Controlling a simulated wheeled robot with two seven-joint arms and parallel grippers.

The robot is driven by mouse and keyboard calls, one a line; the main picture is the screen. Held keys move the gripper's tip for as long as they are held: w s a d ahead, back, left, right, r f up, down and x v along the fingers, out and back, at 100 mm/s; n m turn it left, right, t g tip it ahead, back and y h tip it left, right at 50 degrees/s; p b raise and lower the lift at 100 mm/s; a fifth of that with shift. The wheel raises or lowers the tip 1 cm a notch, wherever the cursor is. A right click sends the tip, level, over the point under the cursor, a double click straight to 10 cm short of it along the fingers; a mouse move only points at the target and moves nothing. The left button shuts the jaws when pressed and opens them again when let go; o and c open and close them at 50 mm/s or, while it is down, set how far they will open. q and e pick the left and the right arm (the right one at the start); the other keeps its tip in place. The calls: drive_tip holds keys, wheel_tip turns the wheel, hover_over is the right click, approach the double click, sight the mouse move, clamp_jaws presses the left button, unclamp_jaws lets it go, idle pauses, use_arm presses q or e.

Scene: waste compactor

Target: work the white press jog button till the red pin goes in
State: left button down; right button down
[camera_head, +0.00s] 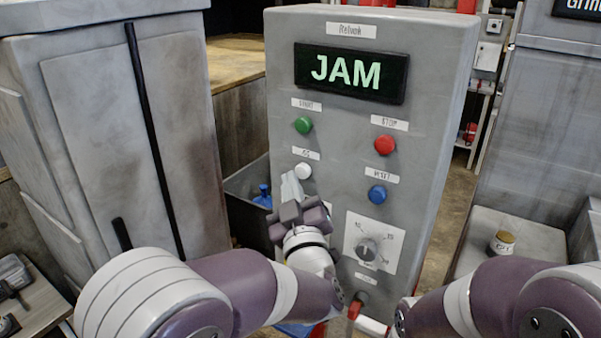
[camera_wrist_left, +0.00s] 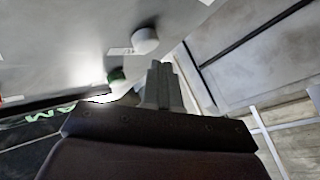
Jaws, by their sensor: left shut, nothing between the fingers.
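The white jog button (camera_head: 303,171) is on the grey control panel (camera_head: 335,140), under a small label and below the green button. It also shows in the left wrist view (camera_wrist_left: 145,40). My left gripper (camera_head: 291,182) is shut and empty, its fingertips just below and left of the white button in the head view. In the left wrist view the fingertips (camera_wrist_left: 160,68) are close to the button; I cannot tell if they touch. A red part (camera_head: 355,309) shows low on the panel; I cannot tell whether it is the pin. My right gripper is out of view.
The panel's display (camera_head: 351,72) reads JAM. Green (camera_head: 303,125), red (camera_head: 384,145) and blue (camera_head: 377,194) buttons and a dial (camera_head: 367,248) are close around. A large grey cabinet (camera_head: 120,130) stands at left. A jar (camera_head: 502,243) stands on a ledge at right.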

use_arm(q)
drive_tip(key=shift+w+d, duration=0.1)
drive_tip(key=shift+w+d, duration=0.15)
drive_tip(key=shift+w, duration=0.1)
drive_tip(key=shift+w+d+b, duration=0.3)
drive_tip(key=shift+w+b, duration=0.05)
drive_tip(key=shift+w, duration=0.05)
idle(0.8)
drive_tip(key=shift+s+a, duration=0.1)
drive_tip(key=shift+s, duration=0.05)
idle(1.9)
drive_tip(key=shift+s+a+b, duration=0.45)
drive_tip(key=shift+s+b, duration=0.1)
drive_tip(key=shift+s, duration=0.05)
